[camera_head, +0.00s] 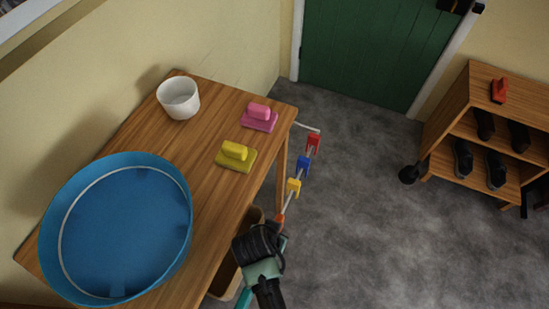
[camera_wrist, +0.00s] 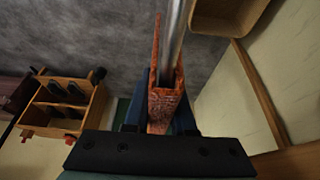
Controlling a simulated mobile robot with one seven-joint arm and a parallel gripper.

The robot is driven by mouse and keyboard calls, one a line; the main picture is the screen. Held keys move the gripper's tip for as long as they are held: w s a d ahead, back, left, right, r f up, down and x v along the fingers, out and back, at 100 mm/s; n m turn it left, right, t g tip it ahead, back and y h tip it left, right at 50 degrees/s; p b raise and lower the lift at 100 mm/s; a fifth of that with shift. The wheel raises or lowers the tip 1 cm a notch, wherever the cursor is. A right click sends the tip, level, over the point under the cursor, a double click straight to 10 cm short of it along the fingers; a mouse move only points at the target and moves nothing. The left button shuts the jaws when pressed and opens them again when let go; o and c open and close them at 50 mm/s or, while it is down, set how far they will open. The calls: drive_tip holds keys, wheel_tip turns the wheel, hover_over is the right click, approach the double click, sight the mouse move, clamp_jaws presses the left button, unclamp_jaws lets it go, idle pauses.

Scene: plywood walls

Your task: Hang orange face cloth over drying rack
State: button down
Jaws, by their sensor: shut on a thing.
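The orange face cloth (camera_wrist: 163,110) is pinched between the fingers of my gripper (camera_wrist: 166,95) in the wrist view. Its upper end parts into two flaps, with the grey metal rod of the drying rack (camera_wrist: 177,35) running between them. I cannot tell whether the cloth rests on the rod. In the head view, a small orange bit of the cloth (camera_head: 281,218) shows at the tip of my gripper (camera_head: 279,228), at the near end of the visible rack rod (camera_head: 286,204). The arm hides the rest.
Red (camera_head: 313,142), blue (camera_head: 303,165) and yellow (camera_head: 293,188) pieces sit along the rod beside the wooden table (camera_head: 190,150). A shoe shelf (camera_head: 455,115) stands right.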

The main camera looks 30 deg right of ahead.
drive_tip(key=c, duration=0.7)
unclamp_jaws()
